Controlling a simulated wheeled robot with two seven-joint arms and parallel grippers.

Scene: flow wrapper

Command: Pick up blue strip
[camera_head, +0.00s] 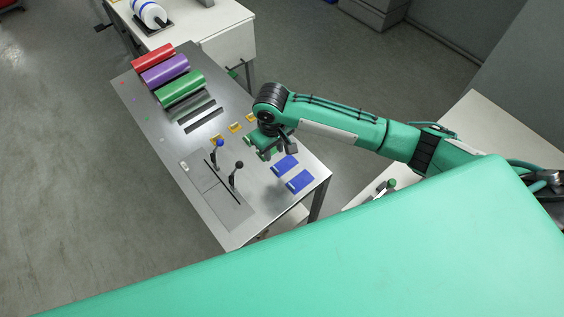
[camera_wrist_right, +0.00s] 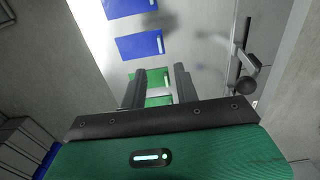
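Two blue strips lie flat on the grey table at its right end in the head view, one (camera_head: 285,165) behind the other (camera_head: 299,181). In the right wrist view the nearer blue strip (camera_wrist_right: 138,46) lies just beyond my fingers, and the other (camera_wrist_right: 128,7) is at the top edge. My right gripper (camera_head: 266,154) is over the table, left of the blue strips. In the wrist view its fingers (camera_wrist_right: 159,83) are apart, with a green strip (camera_wrist_right: 153,76) seen between them. I cannot tell if the fingers touch it. My left gripper is not in view.
The table (camera_head: 222,232) carries a lever with a blue knob (camera_head: 219,144) and one with a black knob (camera_head: 238,165) close to my right gripper. Small yellow pieces (camera_head: 234,127) lie behind it. Red (camera_head: 153,57), purple (camera_head: 165,70) and green (camera_head: 180,89) rolls lie at the far end.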

